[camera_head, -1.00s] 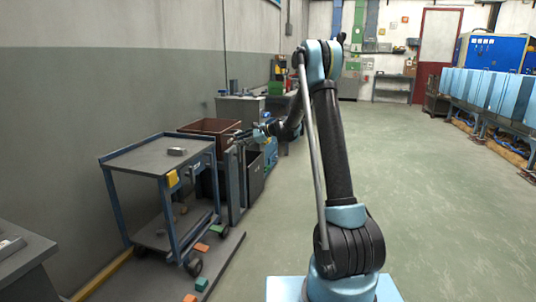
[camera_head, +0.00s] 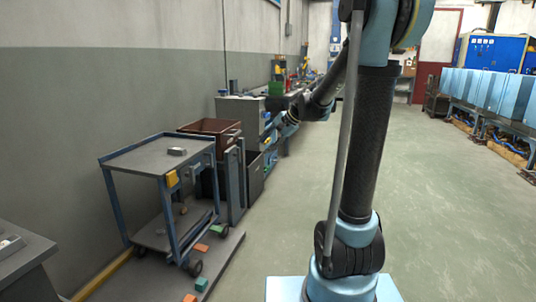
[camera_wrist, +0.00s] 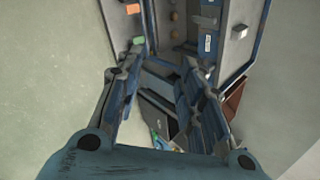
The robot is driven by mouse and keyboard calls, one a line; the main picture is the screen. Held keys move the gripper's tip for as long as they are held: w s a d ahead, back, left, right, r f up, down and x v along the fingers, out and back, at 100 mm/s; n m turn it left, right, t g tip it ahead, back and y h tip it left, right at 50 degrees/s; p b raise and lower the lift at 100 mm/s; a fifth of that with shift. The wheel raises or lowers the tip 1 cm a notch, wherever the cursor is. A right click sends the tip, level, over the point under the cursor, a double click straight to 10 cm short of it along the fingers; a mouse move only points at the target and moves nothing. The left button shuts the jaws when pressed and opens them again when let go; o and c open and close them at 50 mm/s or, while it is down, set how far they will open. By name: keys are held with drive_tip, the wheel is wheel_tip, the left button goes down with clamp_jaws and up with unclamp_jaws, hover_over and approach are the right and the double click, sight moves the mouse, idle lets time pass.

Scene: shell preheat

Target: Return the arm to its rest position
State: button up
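My arm (camera_head: 370,145) rises from its light blue base in the head view, bends at the top and reaches back down and left. My gripper (camera_head: 268,131) is small at the far end, in front of the bench area and right of the brown bin. In the wrist view my gripper (camera_wrist: 162,66) has its two dark fingers apart, with nothing seen between them. The blue-edged cart shows beyond the fingertips in that view.
A blue-framed cart (camera_head: 140,158) with a small metal block (camera_head: 177,151) stands at left. A brown bin (camera_head: 212,127) and a dark bin (camera_head: 255,180) are beside it. Coloured blocks lie on a low platform (camera_head: 228,250). The floor at right (camera_head: 450,200) is clear.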

drive_tip(key=s+d+f+n+h, duration=0.2)
drive_tip(key=s+d+f, duration=0.2)
drive_tip(key=s, duration=0.7)
drive_tip(key=s+d+f+n+h, duration=0.3)
drive_tip(key=s+d+f, duration=0.2)
drive_tip(key=s+d, duration=0.3)
drive_tip(key=s+d+f+n+g+h, duration=0.1)
drive_tip(key=s+d, duration=0.6)
drive_tip(key=s, duration=0.8)
wheel_tip(320, 180, down, 4)
drive_tip(key=shift+s+r+n+h, duration=0.1)
drive_tip(key=shift+s+n+h, duration=0.1)
drive_tip(key=shift+n+h, duration=0.7)
drive_tip(key=shift+d, duration=0.1)
drive_tip(key=shift+w+f, duration=0.2)
drive_tip(key=shift+w, duration=0.3)
drive_tip(key=shift+o, duration=0.4)
